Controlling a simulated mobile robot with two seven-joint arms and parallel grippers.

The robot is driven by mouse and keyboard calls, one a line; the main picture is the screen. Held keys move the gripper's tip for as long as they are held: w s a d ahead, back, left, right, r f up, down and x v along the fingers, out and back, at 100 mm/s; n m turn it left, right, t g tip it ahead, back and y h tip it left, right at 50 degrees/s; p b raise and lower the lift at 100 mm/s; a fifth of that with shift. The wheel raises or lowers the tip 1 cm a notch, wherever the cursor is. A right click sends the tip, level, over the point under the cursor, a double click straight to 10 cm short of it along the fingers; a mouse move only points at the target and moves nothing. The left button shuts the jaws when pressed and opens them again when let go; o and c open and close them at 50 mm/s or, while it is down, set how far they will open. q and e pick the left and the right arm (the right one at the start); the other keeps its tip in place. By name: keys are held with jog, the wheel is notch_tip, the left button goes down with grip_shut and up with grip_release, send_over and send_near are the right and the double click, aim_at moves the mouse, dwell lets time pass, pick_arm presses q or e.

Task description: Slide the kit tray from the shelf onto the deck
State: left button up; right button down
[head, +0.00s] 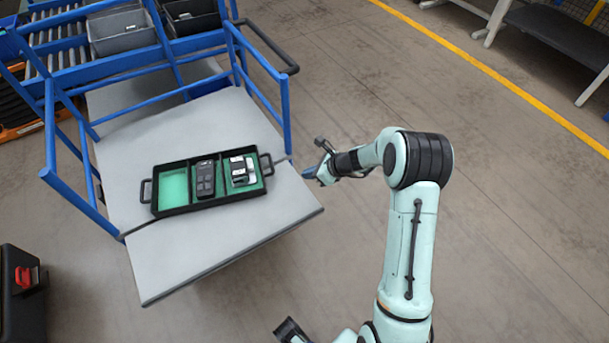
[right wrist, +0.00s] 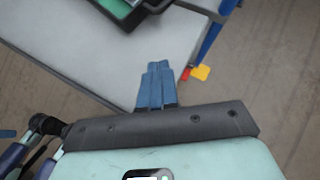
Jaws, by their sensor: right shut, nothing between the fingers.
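The kit tray (head: 222,203) is black with a green lining and a handle at each end. Its left compartment is empty, the middle holds a dark device (head: 205,179), and the right holds a grey and white item (head: 242,171). The tray lies over the seam between the grey shelf (head: 200,125) and the grey deck (head: 215,248). My right gripper (head: 309,173) is shut and empty, right of the tray's right handle (head: 266,164) and apart from it. In the right wrist view its blue fingers (right wrist: 156,82) are together, below the tray's corner (right wrist: 137,17).
Blue cart rails (head: 50,130) flank the shelf, with a dark bar (head: 268,45) at the back right. A black case (head: 22,290) stands at lower left. The floor right of the deck is clear.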

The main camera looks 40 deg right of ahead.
jog(key=b+x, duration=0.1)
jog(key=x, duration=0.8)
jog(key=shift+w+a+r+p, duration=0.1)
jog(key=shift+w+a+p, duration=0.15)
jog(key=shift+w, duration=0.35)
jog(key=shift+w+a+r+p, duration=0.1)
jog(key=shift+w+a, duration=0.15)
jog(key=shift+w, duration=0.35)
jog(key=shift+w+a, duration=0.15)
jog(key=shift+w, duration=0.4)
